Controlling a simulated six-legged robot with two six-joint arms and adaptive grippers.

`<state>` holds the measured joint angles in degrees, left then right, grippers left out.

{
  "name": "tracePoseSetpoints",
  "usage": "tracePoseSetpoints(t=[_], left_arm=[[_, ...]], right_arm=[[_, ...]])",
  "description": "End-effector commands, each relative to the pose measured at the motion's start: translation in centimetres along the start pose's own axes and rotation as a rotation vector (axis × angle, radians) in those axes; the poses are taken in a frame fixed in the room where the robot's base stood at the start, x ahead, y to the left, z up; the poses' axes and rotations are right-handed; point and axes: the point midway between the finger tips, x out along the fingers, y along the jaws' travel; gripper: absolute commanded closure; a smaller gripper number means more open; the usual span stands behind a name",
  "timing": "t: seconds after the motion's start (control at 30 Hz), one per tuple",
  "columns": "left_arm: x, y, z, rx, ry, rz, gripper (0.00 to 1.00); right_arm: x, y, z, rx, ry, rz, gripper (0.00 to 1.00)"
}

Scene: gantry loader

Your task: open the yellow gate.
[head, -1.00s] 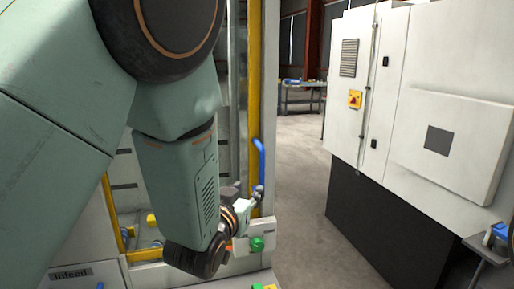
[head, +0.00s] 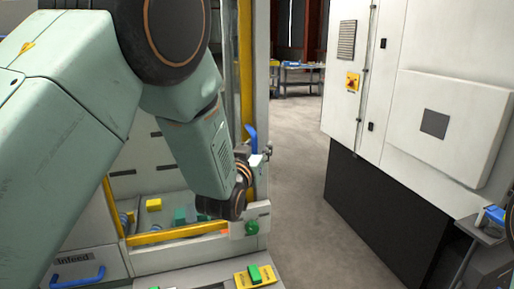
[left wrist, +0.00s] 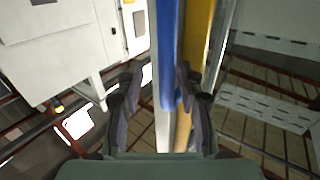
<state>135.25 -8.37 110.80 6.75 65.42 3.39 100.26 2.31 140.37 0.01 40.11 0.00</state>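The yellow gate shows in the head view as a yellow upright (head: 246,65) and a yellow bottom bar (head: 180,234), partly hidden by my left arm. A blue handle (head: 251,133) stands at its right edge. The handle (left wrist: 167,55) and a yellow upright (left wrist: 197,45) also show in the left wrist view. My left gripper (head: 264,153) is at the handle's lower part. In the left wrist view its fingers (left wrist: 158,105) are apart, one each side of the handle; the left one has a clear gap, the right one is close. My right gripper is out of view.
A white cabinet (head: 450,120) on a black base stands at the right. A green knob (head: 251,227) sits below the gripper, and a yellow box with a green button (head: 255,276) is in front. Open floor (head: 300,180) lies between machine and cabinet.

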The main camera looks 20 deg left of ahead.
Motion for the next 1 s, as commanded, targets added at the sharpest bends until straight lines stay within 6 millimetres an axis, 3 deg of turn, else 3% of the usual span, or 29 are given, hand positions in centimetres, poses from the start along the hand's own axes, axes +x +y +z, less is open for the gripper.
tracePoseSetpoints(t=[0.2, 0.63, 1.0], left_arm=[[-0.01, -0.05, 0.06, -0.001, -0.001, -0.001, 0.65], [-0.02, 0.02, 0.04, 0.0, -0.001, 0.002, 1.0], [-0.02, -0.02, 0.06, -0.001, -0.001, 0.0, 1.0]], right_arm=[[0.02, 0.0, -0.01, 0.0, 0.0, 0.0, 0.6], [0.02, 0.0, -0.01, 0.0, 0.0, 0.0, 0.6], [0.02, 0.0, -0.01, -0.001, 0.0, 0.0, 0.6]])
